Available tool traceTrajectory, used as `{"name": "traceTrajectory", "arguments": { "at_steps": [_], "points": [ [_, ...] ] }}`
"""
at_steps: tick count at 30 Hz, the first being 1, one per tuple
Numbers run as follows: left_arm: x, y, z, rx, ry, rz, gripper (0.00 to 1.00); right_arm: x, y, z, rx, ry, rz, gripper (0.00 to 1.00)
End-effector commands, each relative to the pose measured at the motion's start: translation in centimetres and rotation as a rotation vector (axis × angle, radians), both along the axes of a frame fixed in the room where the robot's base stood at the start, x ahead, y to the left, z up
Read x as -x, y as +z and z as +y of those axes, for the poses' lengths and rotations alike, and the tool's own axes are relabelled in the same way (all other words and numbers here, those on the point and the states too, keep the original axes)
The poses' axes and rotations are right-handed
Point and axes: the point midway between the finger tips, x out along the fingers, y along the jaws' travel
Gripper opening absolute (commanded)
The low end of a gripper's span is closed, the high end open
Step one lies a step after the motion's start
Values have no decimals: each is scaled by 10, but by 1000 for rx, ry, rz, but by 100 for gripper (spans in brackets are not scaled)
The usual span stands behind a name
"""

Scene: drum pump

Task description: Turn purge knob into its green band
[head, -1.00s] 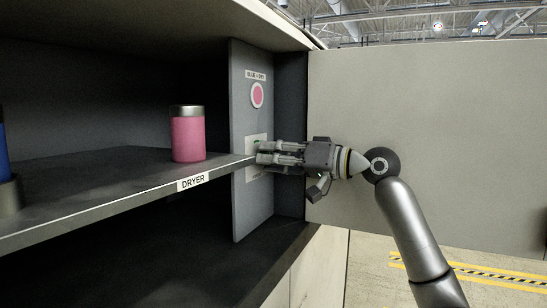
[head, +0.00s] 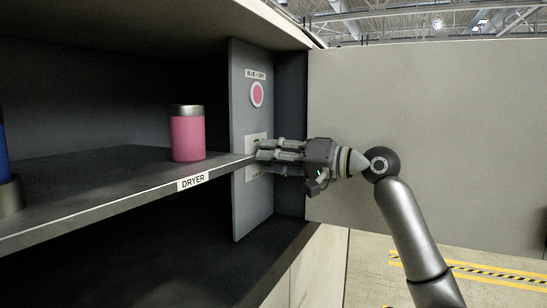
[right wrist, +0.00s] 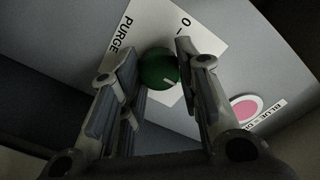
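The purge knob (right wrist: 160,68) is round and dark green with a white pointer mark. It sits on a white plate (right wrist: 204,38) lettered PURGE, with a 0 near the top. My right gripper (right wrist: 157,62) has one finger on each side of the knob and appears closed on it. The gripper's fingers hide parts of the plate, and I cannot make out a green band apart from the knob. In the head view, my right gripper (head: 262,151) reaches the grey panel (head: 240,205) from the right and covers most of the knob. My left gripper is not in view.
A pink round indicator (head: 257,95) under a small label is above the knob. A shelf (head: 110,205) marked DRYER holds a pink canister (head: 187,135) left of the panel. A blue canister (head: 3,150) is at the left edge. A pale door (head: 430,110) stands at right.

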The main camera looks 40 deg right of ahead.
Motion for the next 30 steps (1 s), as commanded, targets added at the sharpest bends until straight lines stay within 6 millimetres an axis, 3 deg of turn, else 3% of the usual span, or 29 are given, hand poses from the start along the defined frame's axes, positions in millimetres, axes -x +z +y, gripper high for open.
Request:
{"name": "traceTrajectory", "arguments": {
  "at_steps": [1, 5, 19, 30],
  "points": [
    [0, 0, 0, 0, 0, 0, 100, 0, 0, 0, 0, 0, 0, 36],
    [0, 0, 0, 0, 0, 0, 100, 0, 0, 0, 0, 0, 0, 53],
    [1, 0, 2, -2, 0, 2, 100, 6, 0, -2, 1, 0, 0, 53],
    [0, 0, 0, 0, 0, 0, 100, 47, 0, -19, 0, 0, 0, 53]
  ]
}}
